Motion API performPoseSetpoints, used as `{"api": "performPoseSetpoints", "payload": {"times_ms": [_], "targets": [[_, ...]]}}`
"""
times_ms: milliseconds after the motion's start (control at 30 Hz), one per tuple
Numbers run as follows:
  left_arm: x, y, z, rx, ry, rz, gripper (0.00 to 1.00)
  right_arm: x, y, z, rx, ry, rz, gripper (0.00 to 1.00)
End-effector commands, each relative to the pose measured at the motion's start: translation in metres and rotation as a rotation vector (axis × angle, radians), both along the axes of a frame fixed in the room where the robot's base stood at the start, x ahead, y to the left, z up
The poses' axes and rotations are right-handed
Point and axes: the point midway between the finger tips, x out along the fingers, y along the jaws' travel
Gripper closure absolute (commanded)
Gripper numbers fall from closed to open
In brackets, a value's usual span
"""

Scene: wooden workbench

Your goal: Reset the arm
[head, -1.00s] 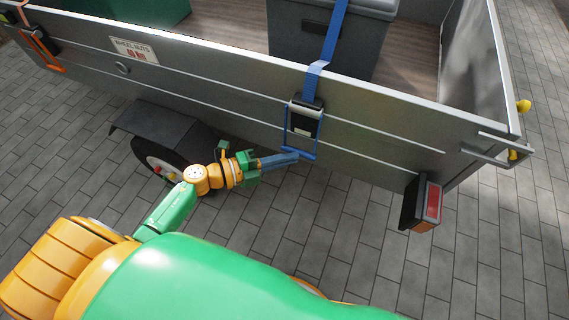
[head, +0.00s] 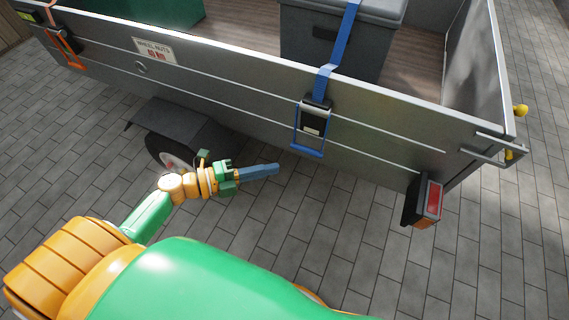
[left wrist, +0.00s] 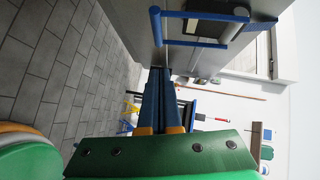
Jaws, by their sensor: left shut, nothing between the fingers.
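My left gripper (head: 276,169) is shut and empty, its long blue fingers together. In the head view it is over the paving, below and left of the ratchet buckle, and apart from the trailer side. In the left wrist view the closed fingers (left wrist: 166,75) point away from the camera. The ratchet buckle (head: 312,118) with its blue handle (head: 309,151) hangs on the outer face of the trailer side, under a blue strap (head: 340,45). The blue handle also shows in the left wrist view (left wrist: 196,43). My right gripper is not in view.
The grey trailer side (head: 230,85) runs across the view, with a wheel (head: 170,155) under it and a red tail light (head: 430,201) at right. Paving (head: 330,230) is clear.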

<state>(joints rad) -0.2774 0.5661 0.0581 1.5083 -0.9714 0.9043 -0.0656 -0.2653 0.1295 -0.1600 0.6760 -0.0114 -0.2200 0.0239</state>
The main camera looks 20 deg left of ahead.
Motion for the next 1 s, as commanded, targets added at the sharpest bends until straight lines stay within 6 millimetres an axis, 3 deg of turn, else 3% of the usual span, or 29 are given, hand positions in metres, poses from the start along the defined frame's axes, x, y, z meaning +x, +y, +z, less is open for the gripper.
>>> {"api": "performPoseSetpoints", "payload": {"times_ms": [233, 400, 467, 567, 633, 700, 800, 900, 1000], "targets": [[-0.025, 0.028, 0.007, 0.001, 0.002, 0.001, 1.0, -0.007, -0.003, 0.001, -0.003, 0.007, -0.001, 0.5], [-0.026, 0.032, 0.006, -0.009, 0.006, 0.016, 1.0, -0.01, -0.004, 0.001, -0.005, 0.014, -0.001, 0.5], [-0.018, 0.041, -0.005, -0.057, 0.05, 0.111, 1.0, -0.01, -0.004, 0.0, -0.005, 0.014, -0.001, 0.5], [-0.007, 0.077, -0.065, -0.227, 0.259, 0.476, 1.0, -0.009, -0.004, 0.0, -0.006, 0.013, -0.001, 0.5], [-0.022, 0.099, -0.129, -0.338, 0.472, 0.765, 1.0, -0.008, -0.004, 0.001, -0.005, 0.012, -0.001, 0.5], [-0.052, 0.107, -0.184, -0.405, 0.667, 0.987, 1.0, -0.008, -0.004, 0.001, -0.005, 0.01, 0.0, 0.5], [-0.102, 0.102, -0.241, -0.444, 0.902, 1.216, 1.0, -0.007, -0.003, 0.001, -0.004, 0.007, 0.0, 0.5], [-0.153, 0.087, -0.28, -0.449, 1.103, 1.386, 1.0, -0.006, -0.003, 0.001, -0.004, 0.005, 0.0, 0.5], [-0.203, 0.066, -0.305, -0.434, 1.288, 1.525, 1.0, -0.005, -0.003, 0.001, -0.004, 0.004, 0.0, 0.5]]}}
